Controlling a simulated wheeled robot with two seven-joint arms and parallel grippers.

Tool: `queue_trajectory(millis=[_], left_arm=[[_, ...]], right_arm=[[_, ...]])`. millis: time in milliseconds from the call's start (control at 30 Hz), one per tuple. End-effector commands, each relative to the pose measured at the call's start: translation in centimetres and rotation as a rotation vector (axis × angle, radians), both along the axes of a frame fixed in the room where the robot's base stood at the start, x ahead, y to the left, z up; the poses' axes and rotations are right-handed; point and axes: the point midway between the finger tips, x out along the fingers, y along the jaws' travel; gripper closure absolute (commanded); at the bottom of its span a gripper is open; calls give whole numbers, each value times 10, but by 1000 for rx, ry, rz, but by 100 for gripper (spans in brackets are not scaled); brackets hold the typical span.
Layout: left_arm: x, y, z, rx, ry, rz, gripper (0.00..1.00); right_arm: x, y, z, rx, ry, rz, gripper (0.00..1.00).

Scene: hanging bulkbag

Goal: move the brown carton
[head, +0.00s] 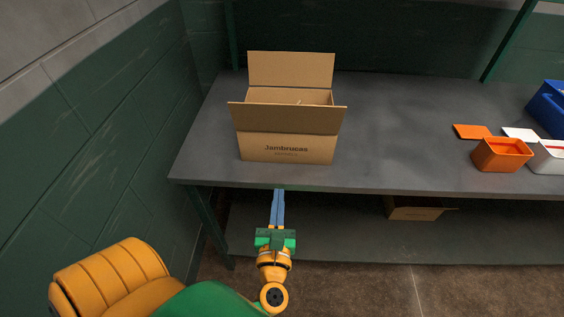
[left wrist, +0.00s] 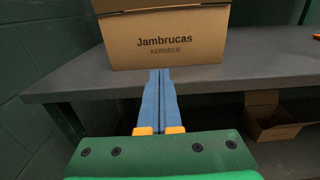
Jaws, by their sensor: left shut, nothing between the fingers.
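The brown carton (head: 287,149) stands upright on the grey bench top near its left end, with its top flaps open. Its front reads "Jambrucas", and it also shows in the left wrist view (left wrist: 165,52). My left gripper (head: 277,192) is shut and empty, in front of the bench's front edge and just below the carton in the picture. In the left wrist view its blue fingers (left wrist: 160,72) lie together and point at the carton's lower front. I cannot tell whether they touch it. My right gripper is not in view.
The grey bench (head: 400,160) has clear room right of the carton. An orange bin (head: 501,155), an orange lid (head: 471,131), a white bin (head: 549,160) and a blue crate (head: 549,106) stand at the right. Another open carton (head: 414,213) sits on the lower shelf. A green wall (head: 120,130) is at left.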

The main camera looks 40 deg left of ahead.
Motion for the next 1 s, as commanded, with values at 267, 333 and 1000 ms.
queue_trajectory(millis=[267,333,1000], left_arm=[[52,32,3,6,-1,-1,100],[66,40,2,7,0,-3,100],[105,64,1,7,4,-3,100]], right_arm=[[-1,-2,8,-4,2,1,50],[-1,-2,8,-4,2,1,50],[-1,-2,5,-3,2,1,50]])
